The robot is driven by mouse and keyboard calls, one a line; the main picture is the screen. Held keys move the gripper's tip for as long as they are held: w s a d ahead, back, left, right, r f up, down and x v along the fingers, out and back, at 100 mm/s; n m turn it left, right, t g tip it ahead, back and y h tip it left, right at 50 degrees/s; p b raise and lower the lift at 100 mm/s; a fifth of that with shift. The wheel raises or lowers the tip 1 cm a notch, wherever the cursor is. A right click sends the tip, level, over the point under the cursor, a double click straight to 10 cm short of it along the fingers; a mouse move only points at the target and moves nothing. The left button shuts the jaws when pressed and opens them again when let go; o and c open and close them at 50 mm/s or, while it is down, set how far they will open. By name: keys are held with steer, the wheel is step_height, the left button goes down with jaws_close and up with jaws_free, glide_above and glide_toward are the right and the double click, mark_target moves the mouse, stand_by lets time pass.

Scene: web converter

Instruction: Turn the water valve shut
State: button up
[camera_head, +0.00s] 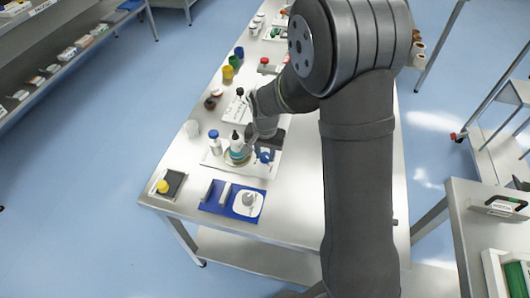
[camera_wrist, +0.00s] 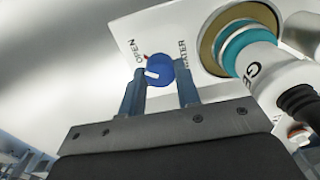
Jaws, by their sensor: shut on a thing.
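The water valve is a round blue knob (camera_wrist: 160,72) on a white panel (camera_wrist: 120,35) in the wrist view. It carries a white pointer line on its left side. A small red mark sits above it, beside the word OPEN; a partly covered word, apparently WATER, is to its right. My gripper (camera_wrist: 161,78) has one finger on each side of the knob and is shut on it. In the head view the blue knob (camera_head: 264,157) shows at the right of the white panel, with my gripper (camera_head: 263,143) over it.
A white bottle with a teal band (camera_wrist: 255,60) stands in a brass ring close right of the knob; it also shows in the head view (camera_head: 237,147). A white bottle with a blue cap (camera_head: 214,144) stands to its left. A blue tray (camera_head: 213,207) lies in front.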

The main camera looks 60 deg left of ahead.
mark_target(265, 155)
steer(key=n, duration=0.3)
steer(key=shift+n, duration=0.4)
steer(key=n, duration=0.3)
steer(key=shift+n, duration=0.4)
steer(key=n, duration=0.4)
steer(key=shift+n, duration=1.7)
steer(key=o, duration=1)
step_height(265, 155, up, 18)
steer(key=shift+f, duration=0.25)
steer(key=shift+f, duration=0.15)
